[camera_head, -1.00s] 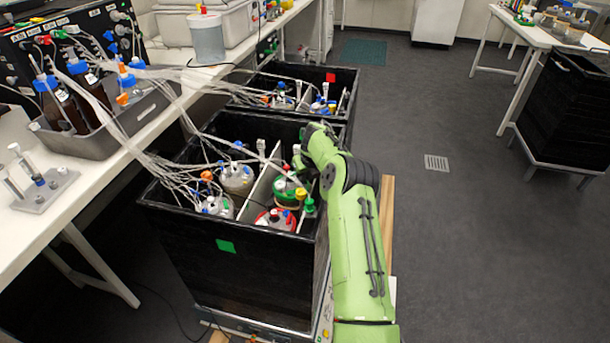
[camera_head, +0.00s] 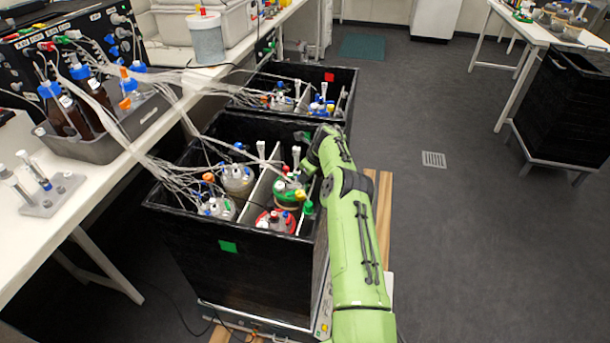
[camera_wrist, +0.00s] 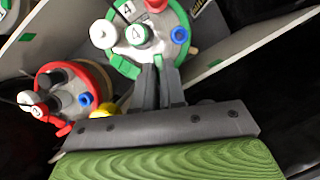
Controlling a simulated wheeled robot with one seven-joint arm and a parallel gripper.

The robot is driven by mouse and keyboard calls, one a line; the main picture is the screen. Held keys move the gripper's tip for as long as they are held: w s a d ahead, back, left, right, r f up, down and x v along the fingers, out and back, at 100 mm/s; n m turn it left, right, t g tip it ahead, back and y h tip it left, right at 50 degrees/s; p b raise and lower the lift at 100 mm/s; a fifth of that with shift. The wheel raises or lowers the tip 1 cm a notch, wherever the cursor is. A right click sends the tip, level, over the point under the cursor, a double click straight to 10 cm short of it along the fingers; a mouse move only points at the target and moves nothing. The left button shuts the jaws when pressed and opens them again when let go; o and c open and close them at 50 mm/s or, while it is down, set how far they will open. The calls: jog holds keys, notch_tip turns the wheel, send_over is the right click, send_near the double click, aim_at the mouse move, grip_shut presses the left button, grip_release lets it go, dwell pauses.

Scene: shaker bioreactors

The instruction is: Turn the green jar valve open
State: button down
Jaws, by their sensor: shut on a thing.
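The green jar (camera_head: 287,196) stands in the near black box, and its lid fills the top middle of the wrist view (camera_wrist: 120,62). In the head view my arm hides the gripper.
A light divider (camera_head: 262,190) and the box walls (camera_head: 250,250) are close by. Tubes run from the bench to the jars. Open floor (camera_head: 450,220) lies to the right.

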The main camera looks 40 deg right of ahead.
dwell(0.3)
jog(key=c, duration=1.2)
grip_release()
jog(key=p+v, duration=0.2)
jog(key=v, duration=1.3)
jog(key=shift+s+r+p, duration=0.15)
jog(key=shift+r+p, duration=0.2)
jog(key=shift+p, duration=0.05)
jog(key=shift+d, duration=0.1)
